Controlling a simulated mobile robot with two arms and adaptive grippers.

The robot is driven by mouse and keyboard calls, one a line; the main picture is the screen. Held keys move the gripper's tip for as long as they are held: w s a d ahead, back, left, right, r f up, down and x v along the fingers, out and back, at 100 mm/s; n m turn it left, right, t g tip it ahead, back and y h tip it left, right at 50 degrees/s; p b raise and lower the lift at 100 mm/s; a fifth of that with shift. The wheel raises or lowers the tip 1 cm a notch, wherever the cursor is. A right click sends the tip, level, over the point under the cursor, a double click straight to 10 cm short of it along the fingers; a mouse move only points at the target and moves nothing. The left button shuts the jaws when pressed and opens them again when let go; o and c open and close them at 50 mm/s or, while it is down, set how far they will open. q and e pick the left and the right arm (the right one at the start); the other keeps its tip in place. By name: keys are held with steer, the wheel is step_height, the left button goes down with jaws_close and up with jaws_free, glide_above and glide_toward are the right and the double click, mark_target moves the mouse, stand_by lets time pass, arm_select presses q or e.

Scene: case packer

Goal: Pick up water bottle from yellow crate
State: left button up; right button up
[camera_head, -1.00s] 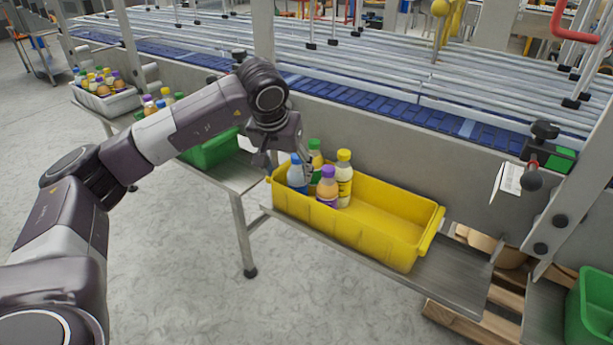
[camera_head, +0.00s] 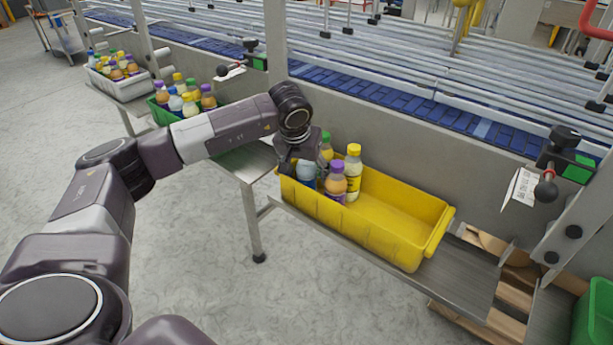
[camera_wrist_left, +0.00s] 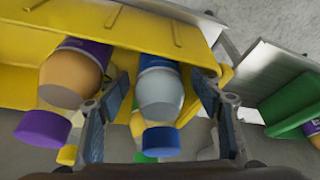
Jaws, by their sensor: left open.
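The yellow crate (camera_head: 385,229) stands on a metal shelf with several bottles at its left end. The water bottle (camera_head: 305,172) is clear with a blue cap and stands in the crate's left corner, partly hidden by my gripper. My left gripper (camera_head: 297,166) is right over it. In the left wrist view the water bottle (camera_wrist_left: 160,95) lies between the two open fingers of the gripper (camera_wrist_left: 160,100), its blue cap toward me. The fingers appear apart from it. My right gripper is not in view.
An orange bottle with a purple cap (camera_head: 335,182) and a yellow-capped bottle (camera_head: 353,172) stand close beside the water bottle. A green-capped bottle (camera_head: 326,148) is behind. The crate's right part is empty. The conveyor wall (camera_head: 430,160) runs behind.

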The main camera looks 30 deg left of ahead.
arm_select(q)
steer(key=c, duration=1.5)
steer(key=shift+r, duration=0.1)
